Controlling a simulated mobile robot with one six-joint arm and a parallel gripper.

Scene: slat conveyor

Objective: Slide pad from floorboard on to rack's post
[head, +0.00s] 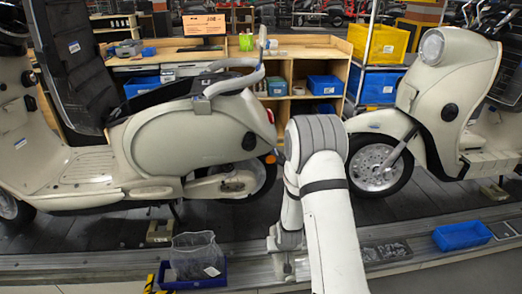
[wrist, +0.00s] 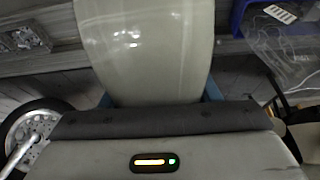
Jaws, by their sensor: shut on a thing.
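A glossy cream pad (wrist: 145,45) fills the top middle of the wrist view. My gripper (wrist: 158,94) is shut on it, with a blue fingertip at each side of the pad's near end. In the head view my arm hides the gripper and the pad. The cream scooter at left has a grey rack (head: 236,80) behind its seat, with a thin upright post (head: 263,38) at its rear. That scooter's floorboard (head: 88,167) shows no pad on it. The held pad is apart from the rack and post.
A second scooter (head: 437,85) stands at right. A blue bin with a clear bag (head: 197,255) and a blue tray (head: 462,236) sit along the conveyor's front edge. Wooden shelving (head: 300,50) stands behind. The dark slats between the scooters look clear.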

